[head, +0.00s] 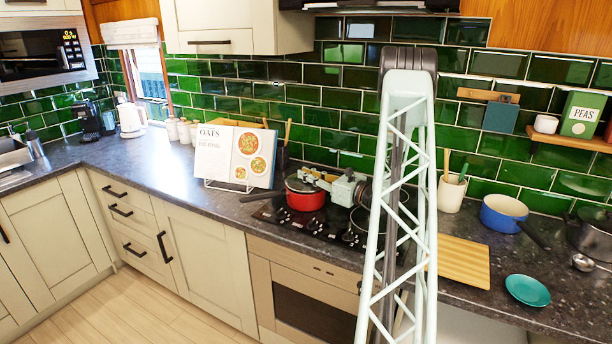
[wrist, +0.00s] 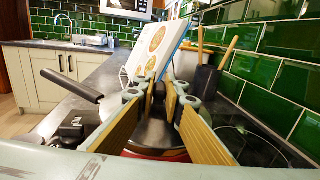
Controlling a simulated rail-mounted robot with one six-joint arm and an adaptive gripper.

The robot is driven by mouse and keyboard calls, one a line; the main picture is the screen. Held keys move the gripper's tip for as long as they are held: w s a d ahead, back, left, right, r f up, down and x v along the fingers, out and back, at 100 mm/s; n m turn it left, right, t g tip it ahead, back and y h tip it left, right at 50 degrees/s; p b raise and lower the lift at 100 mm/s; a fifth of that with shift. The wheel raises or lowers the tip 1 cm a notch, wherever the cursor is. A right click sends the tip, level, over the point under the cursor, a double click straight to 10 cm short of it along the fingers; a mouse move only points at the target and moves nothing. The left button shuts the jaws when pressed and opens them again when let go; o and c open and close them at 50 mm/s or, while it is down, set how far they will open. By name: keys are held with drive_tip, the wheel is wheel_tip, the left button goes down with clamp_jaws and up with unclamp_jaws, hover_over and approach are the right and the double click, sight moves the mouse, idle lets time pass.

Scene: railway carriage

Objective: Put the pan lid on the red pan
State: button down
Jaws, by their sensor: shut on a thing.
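The red pan (head: 306,200) stands on the black hob, its dark handle (head: 262,195) pointing left. In the wrist view its red side (wrist: 160,155) shows low in the middle, and the handle (wrist: 72,86) sticks out to the left. A grey, shiny lid-like surface (wrist: 155,132) lies over the red pan, below and between my fingers. My gripper (head: 312,177) is right above the pan. In the wrist view my gripper (wrist: 160,88) is closed in on something small, probably the lid's knob, which the fingers hide. I cannot tell whether the lid rests fully on the rim.
An open cookbook on a stand (head: 235,155) is behind and left of the pan. A dark utensil holder (wrist: 205,80) stands behind. A round glass-like item (wrist: 250,145) is at the right on the hob. A wooden board (head: 460,262) and blue pan (head: 503,212) are further right.

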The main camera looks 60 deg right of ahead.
drive_tip(key=shift+f+b, duration=0.4)
drive_tip(key=shift+f, duration=0.3)
idle(1.1)
drive_tip(key=c, duration=2.6)
unclamp_jaws()
drive_tip(key=shift+c, duration=0.2)
drive_tip(key=s, duration=1.2)
drive_tip(key=shift+a, duration=0.3)
